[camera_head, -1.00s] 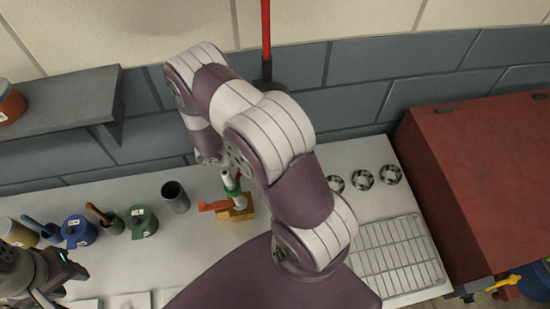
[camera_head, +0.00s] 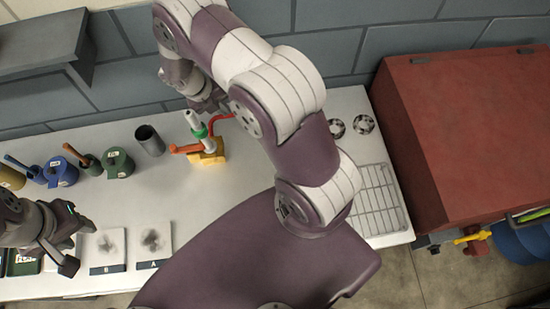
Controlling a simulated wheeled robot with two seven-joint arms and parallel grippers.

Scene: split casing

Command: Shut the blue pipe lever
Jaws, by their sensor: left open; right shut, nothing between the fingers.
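I cannot make out a blue pipe lever in the head view. A yellow lever (camera_head: 472,237) on a low fitting shows at the lower right, beside the red cabinet. My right arm crosses the middle of the view. Its gripper (camera_head: 214,104) is shut and empty, partly hidden behind the arm, just behind an orange-handled clamp-like device (camera_head: 207,152) on the bench. My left gripper (camera_head: 72,240) is open and empty at the lower left, over the bench's front part.
The white bench (camera_head: 225,225) holds a dark cup (camera_head: 150,141), green pot (camera_head: 118,162), blue pot (camera_head: 60,171), and wire rack (camera_head: 378,200). A red cabinet (camera_head: 465,140) stands at right, with a blue drum (camera_head: 525,242) beside it.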

